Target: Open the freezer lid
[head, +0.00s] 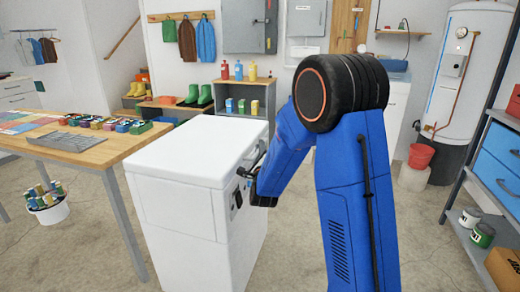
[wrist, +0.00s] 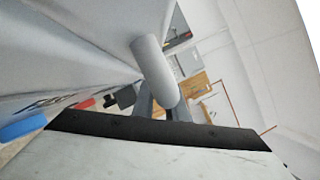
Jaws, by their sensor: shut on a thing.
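The white freezer (head: 180,235) stands in front of my blue arm in the head view. Its flat white lid (head: 195,150) lies level on top and looks closed. My gripper (head: 246,172) is at the freezer's right side, just below the lid edge. In the wrist view, my gripper (wrist: 162,100) has its grey fingers shut on a pale, rounded bar, the lid handle (wrist: 152,62). The white freezer surface fills the upper left there.
A wooden workbench (head: 95,152) with coloured boxes stands close left of the freezer. A bucket of cans (head: 48,208) is on the floor beneath it. A low grey shelf (head: 245,92) stands behind. A metal rack (head: 485,220) is at the right. Space above the lid looks clear.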

